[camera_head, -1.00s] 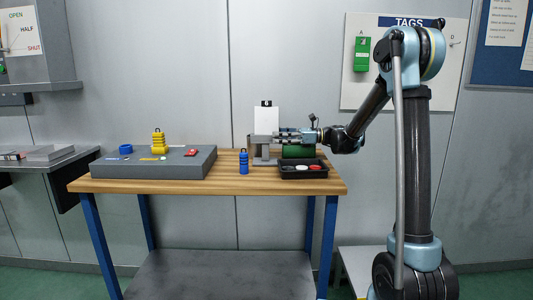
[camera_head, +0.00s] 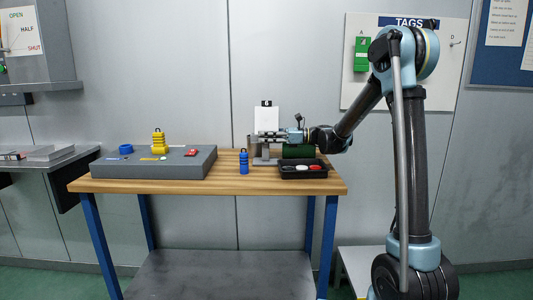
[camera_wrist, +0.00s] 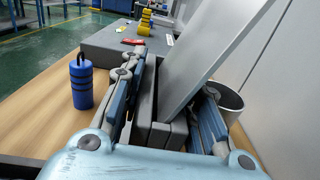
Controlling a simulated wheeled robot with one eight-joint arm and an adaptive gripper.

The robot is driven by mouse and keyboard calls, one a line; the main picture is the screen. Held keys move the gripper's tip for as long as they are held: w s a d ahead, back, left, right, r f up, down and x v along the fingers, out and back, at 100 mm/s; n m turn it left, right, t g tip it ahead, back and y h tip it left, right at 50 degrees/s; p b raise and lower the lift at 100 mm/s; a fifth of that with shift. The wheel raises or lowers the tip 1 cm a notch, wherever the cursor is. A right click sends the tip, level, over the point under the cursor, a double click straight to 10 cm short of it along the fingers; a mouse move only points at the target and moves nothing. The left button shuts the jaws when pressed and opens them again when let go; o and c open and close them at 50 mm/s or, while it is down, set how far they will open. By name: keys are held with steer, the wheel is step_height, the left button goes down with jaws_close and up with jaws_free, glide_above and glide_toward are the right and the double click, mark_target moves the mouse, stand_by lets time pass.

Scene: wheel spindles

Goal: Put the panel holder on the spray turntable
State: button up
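The panel holder is a grey stand (camera_head: 262,154) with an upright pale panel (camera_head: 267,118) and a black clip on top, at the back right of the wooden table. In the wrist view its panel (camera_wrist: 215,60) leans across the picture above grey blocks. My gripper (camera_head: 266,137) is level with the stand's upper part, with the fingers on either side of it. I cannot clearly make out a spray turntable; a low grey platform (camera_head: 110,168) stands at the table's left.
A blue bottle (camera_head: 244,162) stands left of the holder, close to my left finger in the wrist view. A black tray (camera_head: 303,174) with small discs is at the front right, before a green cylinder (camera_head: 298,151).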

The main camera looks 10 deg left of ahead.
jaws_close()
